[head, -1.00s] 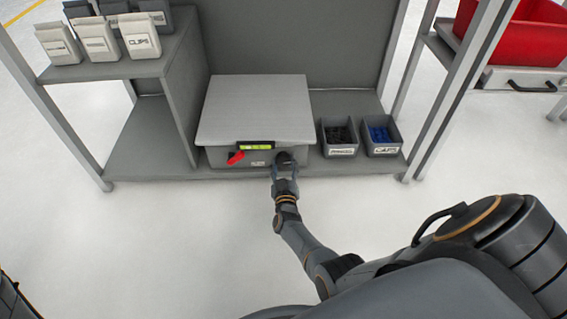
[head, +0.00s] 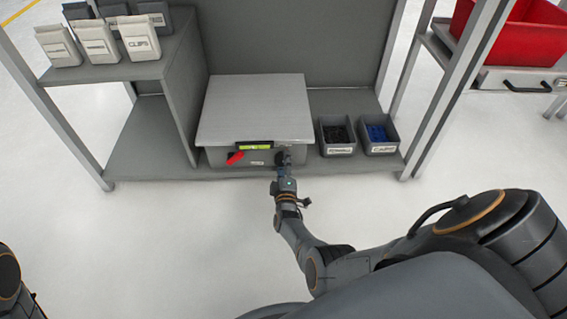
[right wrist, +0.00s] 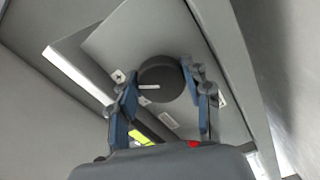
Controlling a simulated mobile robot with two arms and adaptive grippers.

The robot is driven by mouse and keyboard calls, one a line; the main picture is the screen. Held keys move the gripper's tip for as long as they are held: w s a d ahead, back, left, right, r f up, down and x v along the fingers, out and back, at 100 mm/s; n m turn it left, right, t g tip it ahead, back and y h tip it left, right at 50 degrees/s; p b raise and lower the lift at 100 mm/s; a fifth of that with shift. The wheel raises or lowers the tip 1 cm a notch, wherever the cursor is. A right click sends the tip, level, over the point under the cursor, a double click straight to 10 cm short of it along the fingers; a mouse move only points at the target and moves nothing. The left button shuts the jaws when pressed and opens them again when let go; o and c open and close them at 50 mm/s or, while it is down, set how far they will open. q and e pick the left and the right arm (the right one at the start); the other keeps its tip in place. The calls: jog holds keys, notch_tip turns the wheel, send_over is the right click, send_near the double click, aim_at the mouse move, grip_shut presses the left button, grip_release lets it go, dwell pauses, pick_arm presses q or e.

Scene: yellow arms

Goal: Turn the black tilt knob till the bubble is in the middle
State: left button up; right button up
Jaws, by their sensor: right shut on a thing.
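The black tilt knob (right wrist: 160,80) is on the front of a grey box with a flat metal top plate (head: 253,105). It has a white pointer line. My right gripper (head: 283,160) has its fingers on either side of the knob, shut on it, and hides most of it in the head view. In the right wrist view the blue-padded fingers (right wrist: 165,100) flank the knob. A yellow-green level vial (head: 255,147) sits at the plate's front edge; its bubble is too small to make out. My left gripper is out of view.
Two grey bins, one with black parts (head: 338,136) and one with blue parts (head: 378,134), stand right of the box. The floor in front is clear.

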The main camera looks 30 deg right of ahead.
jog(key=shift+w+r+n, duration=0.1)
jog(key=shift+n, duration=0.8)
jog(key=o, duration=1.2)
jog(key=shift+c, duration=0.2)
